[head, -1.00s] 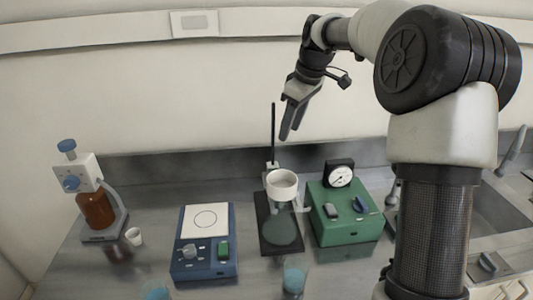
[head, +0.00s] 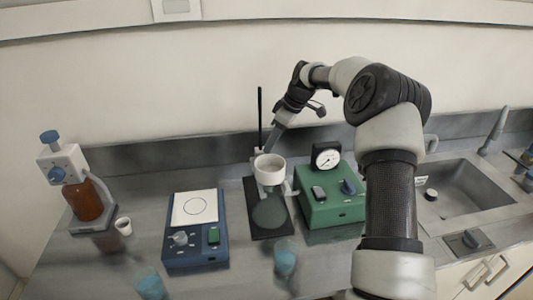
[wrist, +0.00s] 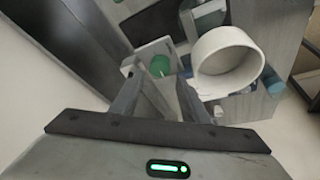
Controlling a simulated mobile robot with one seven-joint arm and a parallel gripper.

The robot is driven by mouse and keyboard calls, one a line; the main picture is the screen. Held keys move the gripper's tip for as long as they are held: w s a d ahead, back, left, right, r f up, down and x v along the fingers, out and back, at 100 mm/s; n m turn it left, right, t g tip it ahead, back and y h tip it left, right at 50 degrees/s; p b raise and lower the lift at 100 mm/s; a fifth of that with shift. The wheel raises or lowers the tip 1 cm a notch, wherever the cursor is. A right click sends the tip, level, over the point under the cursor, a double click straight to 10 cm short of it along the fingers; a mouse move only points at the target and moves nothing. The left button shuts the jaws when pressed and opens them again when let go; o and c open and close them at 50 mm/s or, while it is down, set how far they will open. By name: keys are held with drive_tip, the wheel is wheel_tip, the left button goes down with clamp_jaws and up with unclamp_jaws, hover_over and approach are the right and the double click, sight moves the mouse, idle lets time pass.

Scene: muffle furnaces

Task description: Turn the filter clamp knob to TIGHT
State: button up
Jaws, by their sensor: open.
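The filter stand has a dark base (head: 253,222), a thin upright rod (head: 260,112) and a white funnel cup (head: 269,170). The cup also shows at the right in the wrist view (wrist: 228,62). In the wrist view a small round green part (wrist: 160,66) sits in a pale block beyond my fingertips; I cannot tell for sure that it is the clamp knob. No TIGHT mark is legible. My gripper (head: 268,150) points down just above and behind the cup, near the rod. In the wrist view its fingers (wrist: 157,82) are apart with nothing held between them.
A green pump box (head: 330,208) with a dial gauge (head: 326,158) stands right of the stand. A blue stirrer (head: 195,250) is at left, with a brown bottle dispenser (head: 88,200) beyond. Blue-filled beakers (head: 285,258) stand in front. A sink (head: 465,185) is at far right.

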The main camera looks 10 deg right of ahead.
drive_tip(key=x, duration=0.6)
drive_tip(key=shift+w+a+f+p, duration=0.1)
drive_tip(key=shift+a+f+p, duration=0.05)
drive_tip(key=shift+f+p, duration=0.15)
drive_tip(key=c, duration=0.8)
